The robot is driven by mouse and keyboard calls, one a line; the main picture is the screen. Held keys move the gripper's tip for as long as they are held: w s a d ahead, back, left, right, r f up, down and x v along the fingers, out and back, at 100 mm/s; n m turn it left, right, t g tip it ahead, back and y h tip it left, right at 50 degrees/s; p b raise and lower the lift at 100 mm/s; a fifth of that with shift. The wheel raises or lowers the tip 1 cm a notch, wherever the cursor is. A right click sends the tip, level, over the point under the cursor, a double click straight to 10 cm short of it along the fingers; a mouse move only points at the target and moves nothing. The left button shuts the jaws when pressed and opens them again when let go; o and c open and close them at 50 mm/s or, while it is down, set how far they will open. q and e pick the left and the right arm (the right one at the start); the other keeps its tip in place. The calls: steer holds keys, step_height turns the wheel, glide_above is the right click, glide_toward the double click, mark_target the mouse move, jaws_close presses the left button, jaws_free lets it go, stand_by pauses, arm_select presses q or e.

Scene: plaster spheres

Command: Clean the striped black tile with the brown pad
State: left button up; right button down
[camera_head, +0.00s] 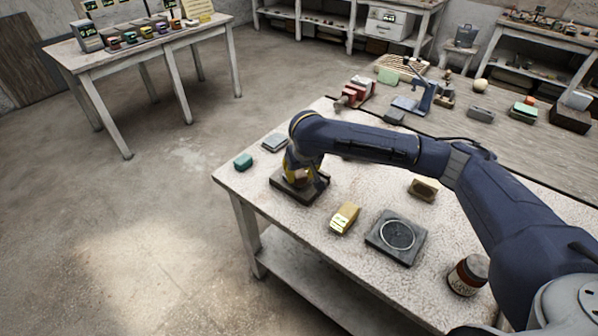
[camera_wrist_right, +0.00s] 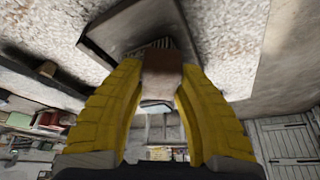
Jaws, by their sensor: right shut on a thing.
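The striped black tile (camera_head: 287,190) lies near the far left part of the pale speckled table. It also shows in the right wrist view (camera_wrist_right: 108,33), with a patch of light stripes visible just beyond the pad. My right gripper (camera_head: 299,177) is over the tile, pointing down, with yellow fingers. In the right wrist view the fingers (camera_wrist_right: 160,82) are shut on the brown pad (camera_wrist_right: 161,70). The pad is at the tile's surface; I cannot tell whether it touches. The gripper and arm hide part of the tile. My left gripper is not in view.
On the table (camera_head: 300,225) are a teal sponge (camera_head: 243,161), a grey slab (camera_head: 275,142), a yellow block (camera_head: 345,217), a dark tile with a ring (camera_head: 380,240), a brown block (camera_head: 423,188) and a jar (camera_head: 467,276). My right arm spans the table.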

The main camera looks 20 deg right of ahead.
steer(key=shift+s+f, duration=0.1)
steer(key=shift+s, duration=0.75)
steer(key=shift+w, duration=1.7)
steer(key=shift+s, duration=1.75)
steer(key=shift+w, duration=0.15)
steer(key=shift+w, duration=1.65)
